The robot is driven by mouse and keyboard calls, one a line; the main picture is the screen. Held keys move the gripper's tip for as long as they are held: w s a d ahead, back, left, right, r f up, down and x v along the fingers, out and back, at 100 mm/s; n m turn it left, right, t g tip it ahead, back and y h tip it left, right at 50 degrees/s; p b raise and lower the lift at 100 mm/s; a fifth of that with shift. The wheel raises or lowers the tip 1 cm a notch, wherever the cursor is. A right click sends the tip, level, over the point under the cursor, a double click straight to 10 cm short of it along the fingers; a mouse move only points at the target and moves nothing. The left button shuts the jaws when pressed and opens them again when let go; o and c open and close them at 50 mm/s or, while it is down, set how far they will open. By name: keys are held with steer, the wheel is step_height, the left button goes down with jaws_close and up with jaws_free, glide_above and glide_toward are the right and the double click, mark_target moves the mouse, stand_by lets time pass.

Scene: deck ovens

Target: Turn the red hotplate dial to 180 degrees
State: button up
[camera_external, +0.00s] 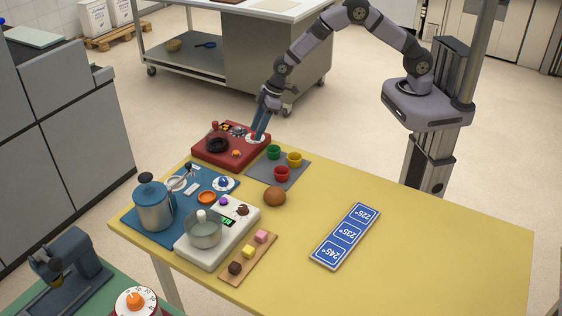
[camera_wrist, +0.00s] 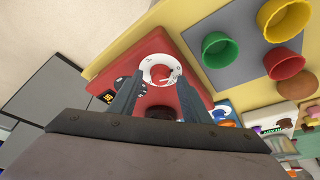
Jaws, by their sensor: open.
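The red hotplate (camera_external: 203,153) sits at the far left corner of the yellow table. Its dial, a white disc with a red knob (camera_external: 256,137), is on its right side. My gripper (camera_external: 258,136) points down at this dial. In the wrist view the dial (camera_wrist: 150,64) lies between and just beyond my two fingertips (camera_wrist: 160,80). The fingers are apart with nothing gripped; I cannot tell whether they touch the knob (camera_wrist: 160,73). The dial's marks are too small to read. A small display with yellow digits (camera_wrist: 108,97) is partly visible on the hotplate, not legible.
A grey mat (camera_external: 262,170) with green (camera_external: 273,152), yellow (camera_external: 294,159) and red (camera_external: 281,174) cups stands right of the hotplate. The table's right side is mostly clear.

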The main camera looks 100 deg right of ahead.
steer(key=shift+w+f, duration=0.1)
steer(key=shift+f, duration=0.15)
steer(key=c, duration=1)
